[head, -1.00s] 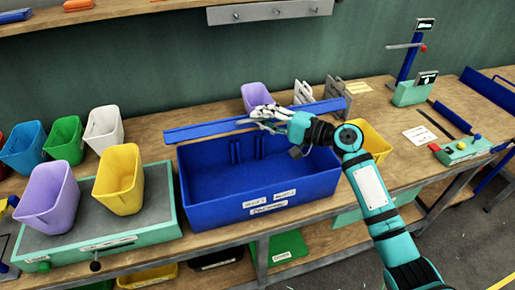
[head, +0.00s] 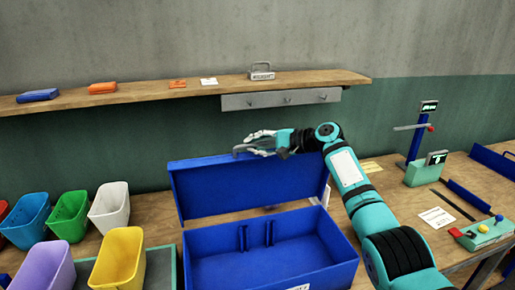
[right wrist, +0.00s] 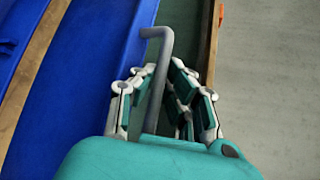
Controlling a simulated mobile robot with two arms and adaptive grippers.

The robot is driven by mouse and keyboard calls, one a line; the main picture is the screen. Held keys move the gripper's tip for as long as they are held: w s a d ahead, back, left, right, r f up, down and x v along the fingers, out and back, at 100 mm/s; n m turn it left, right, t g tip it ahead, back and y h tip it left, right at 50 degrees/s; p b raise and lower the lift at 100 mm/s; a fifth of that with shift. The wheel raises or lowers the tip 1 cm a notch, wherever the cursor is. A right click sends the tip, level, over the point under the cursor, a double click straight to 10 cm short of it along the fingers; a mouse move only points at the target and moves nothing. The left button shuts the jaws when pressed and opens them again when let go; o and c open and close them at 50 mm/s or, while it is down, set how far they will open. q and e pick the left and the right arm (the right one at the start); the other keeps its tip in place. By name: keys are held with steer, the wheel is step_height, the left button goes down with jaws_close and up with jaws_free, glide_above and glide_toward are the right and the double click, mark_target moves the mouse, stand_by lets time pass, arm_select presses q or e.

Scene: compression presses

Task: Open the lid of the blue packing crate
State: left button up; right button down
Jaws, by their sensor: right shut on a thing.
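The blue packing crate (head: 335,275) stands on the wooden bench, its front cut off by the bottom of the head view. Its inside shows and looks empty. Its blue lid (head: 245,188) stands steeply raised along the back edge. My right gripper (head: 250,146) is at the lid's top edge, shut on the grey lid handle (right wrist: 163,75). In the right wrist view the bent grey bar passes between the fingers, and the blue lid (right wrist: 85,70) fills the left side. My left gripper is not in view.
A wooden shelf (head: 150,92) with a metal hook rail (head: 280,99) runs on the wall above the lid. Several coloured bins, such as a yellow one (head: 118,260), stand left of the crate. A blue-and-green device (head: 425,172) stands at the right.

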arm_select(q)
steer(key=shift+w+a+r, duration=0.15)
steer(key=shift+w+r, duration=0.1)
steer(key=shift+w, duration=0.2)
arm_select(e)
steer(key=shift+w+a+r, duration=0.15)
steer(key=shift+w+a, duration=0.05)
steer(key=shift+w, duration=0.55)
steer(key=shift+h, duration=0.3)
steer(key=c, duration=1.4)
jaws_free()
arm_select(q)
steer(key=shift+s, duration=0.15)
arm_select(e)
steer(key=shift+d, duration=0.1)
steer(key=v, duration=1.1)
steer(key=shift+s+d+r, duration=0.1)
steer(key=shift+d+r, duration=0.05)
steer(key=shift+d, duration=0.2)
